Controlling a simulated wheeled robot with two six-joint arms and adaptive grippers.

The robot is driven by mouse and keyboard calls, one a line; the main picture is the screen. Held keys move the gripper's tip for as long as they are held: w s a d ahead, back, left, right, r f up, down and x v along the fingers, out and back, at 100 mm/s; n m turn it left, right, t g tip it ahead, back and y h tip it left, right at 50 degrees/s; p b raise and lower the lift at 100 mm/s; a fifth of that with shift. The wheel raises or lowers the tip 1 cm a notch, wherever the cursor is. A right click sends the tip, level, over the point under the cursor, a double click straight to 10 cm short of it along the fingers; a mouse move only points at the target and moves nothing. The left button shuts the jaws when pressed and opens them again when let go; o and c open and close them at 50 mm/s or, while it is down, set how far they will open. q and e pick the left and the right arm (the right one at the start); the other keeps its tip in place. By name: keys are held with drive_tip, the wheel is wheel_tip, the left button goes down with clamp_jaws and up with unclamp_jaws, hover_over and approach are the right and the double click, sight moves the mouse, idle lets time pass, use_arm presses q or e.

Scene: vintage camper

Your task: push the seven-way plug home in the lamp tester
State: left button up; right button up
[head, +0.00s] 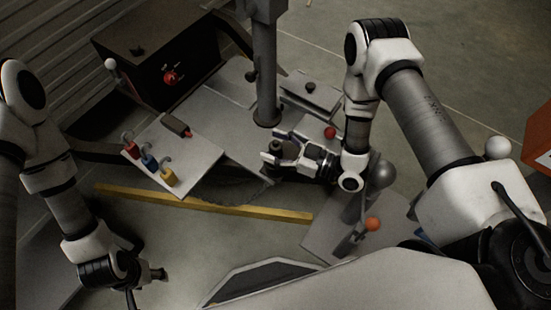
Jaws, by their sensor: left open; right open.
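I cannot pick out the seven-way plug or the lamp tester for certain in the head view. A small dark block with a red end (178,126) lies on the grey plate (200,158) at centre left; I cannot tell what it is. My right gripper (271,156) is open, points left, and hangs low beside the foot of the grey post, to the right of that plate. It appears empty. My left gripper (154,274) is open at the lower left, below the yellow bar and apart from the plate.
A black box (140,62) with a red knob stands at the upper left. Red, blue and yellow hooked pieces (150,162) stand on the plate's left edge. A grey post (265,80) rises at centre. A yellow bar (210,204) crosses below. An orange ball (372,224) sits lower right.

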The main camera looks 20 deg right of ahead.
clamp_jaws()
drive_tip(key=shift+r, duration=0.1)
